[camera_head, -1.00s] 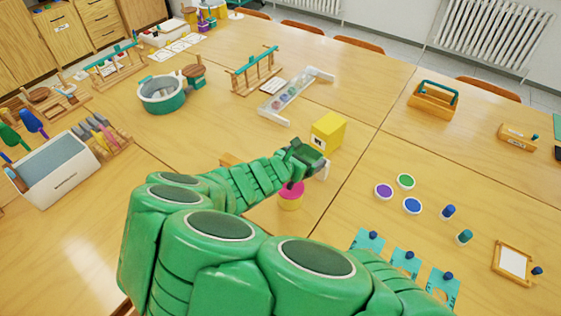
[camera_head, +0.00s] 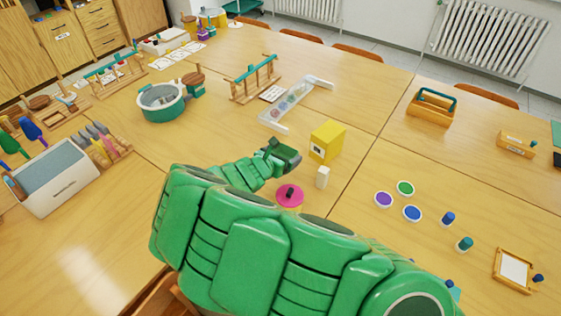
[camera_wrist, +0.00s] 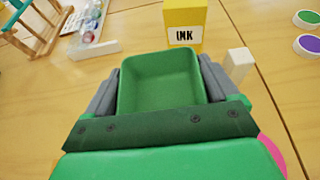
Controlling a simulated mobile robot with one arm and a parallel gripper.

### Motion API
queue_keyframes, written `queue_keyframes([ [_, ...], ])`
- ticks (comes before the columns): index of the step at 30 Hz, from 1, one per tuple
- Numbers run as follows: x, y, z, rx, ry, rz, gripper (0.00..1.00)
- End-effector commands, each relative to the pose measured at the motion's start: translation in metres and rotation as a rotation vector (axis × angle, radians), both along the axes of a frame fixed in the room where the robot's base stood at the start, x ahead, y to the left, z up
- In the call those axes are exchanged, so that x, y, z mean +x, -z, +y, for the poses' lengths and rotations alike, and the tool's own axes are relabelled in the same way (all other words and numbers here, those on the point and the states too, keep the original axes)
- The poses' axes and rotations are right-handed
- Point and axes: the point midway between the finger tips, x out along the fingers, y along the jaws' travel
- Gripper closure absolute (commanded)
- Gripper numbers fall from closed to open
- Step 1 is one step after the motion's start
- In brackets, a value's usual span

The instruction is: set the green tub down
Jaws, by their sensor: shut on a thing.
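The green tub (camera_wrist: 160,82) is an open, empty, box-shaped container, seen in the wrist view. My gripper (camera_wrist: 158,88) is shut on it, with one grey finger along each side. In the head view my gripper (camera_head: 281,154) is over the table, left of the yellow ink box (camera_head: 326,143). The tub is small and hard to separate from my gripper there. I cannot tell whether its base touches the table.
A small white block (camera_head: 322,177) stands in front of the ink box. A pink-topped pot (camera_head: 289,195) stands close to my arm. A clear rack (camera_head: 297,104) lies behind. Round paint pots (camera_head: 411,213) are at the right. Bare table lies left of my gripper.

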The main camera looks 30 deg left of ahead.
Motion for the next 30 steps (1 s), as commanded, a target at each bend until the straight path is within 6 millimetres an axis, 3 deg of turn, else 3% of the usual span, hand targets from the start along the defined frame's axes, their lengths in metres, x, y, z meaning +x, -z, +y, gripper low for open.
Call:
queue_keyframes([
  [18, 0.034, 0.051, 0.034, 0.001, 0.003, 0.002, 0.44],
  [30, 0.041, 0.063, 0.040, -0.001, 0.003, 0.000, 0.44],
])
